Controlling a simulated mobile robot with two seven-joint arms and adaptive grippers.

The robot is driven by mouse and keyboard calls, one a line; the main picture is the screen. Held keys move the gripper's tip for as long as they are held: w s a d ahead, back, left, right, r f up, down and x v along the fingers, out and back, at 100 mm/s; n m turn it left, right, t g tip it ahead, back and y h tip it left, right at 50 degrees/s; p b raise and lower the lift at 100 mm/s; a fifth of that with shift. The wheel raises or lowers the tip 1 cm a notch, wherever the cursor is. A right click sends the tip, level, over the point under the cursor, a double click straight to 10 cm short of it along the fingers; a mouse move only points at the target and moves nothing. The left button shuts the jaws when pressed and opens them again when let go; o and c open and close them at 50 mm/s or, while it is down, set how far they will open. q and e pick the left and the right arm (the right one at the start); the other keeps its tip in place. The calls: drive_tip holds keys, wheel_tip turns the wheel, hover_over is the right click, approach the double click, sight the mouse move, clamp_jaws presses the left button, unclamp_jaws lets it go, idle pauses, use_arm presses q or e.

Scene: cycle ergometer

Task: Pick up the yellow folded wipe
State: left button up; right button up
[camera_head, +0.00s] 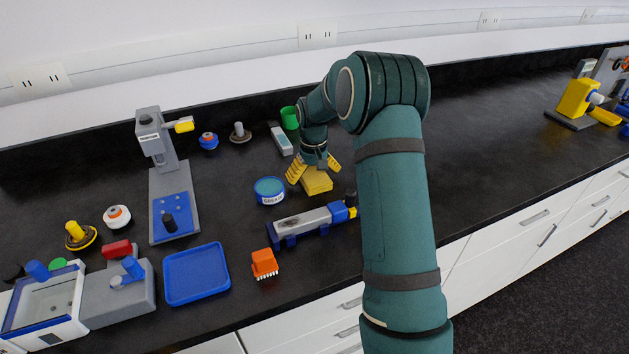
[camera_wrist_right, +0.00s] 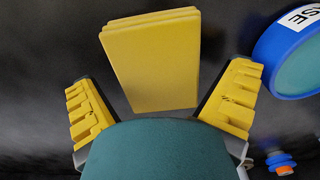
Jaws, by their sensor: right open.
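The yellow folded wipe (camera_head: 317,181) lies on the black bench top in the head view. In the right wrist view the wipe (camera_wrist_right: 152,60) shows as a thick stack of yellow layers ahead of the fingers. My right gripper (camera_head: 314,170) is over the wipe, its yellow fingers spread. In the right wrist view the right gripper (camera_wrist_right: 160,105) is open and empty, with the near end of the wipe between the finger tips and not gripped. My left gripper is not in view.
A blue round tin (camera_head: 269,191) stands just left of the wipe. A grey and blue device (camera_head: 305,220) lies in front of it. A green cup (camera_head: 290,118) and a grey-white handheld item (camera_head: 281,139) are behind. A blue tray (camera_head: 196,274) and orange brush (camera_head: 264,263) are nearer the front edge.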

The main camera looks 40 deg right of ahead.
sight(313, 174)
drive_tip(key=c, duration=0.9)
drive_tip(key=shift+r, duration=0.1)
wheel_tip(313, 174, up, 9)
drive_tip(key=shift+f+p, duration=0.15)
drive_tip(key=shift+p, duration=0.8)
drive_tip(key=shift+r, duration=0.65)
drive_tip(key=shift+o, duration=0.4)
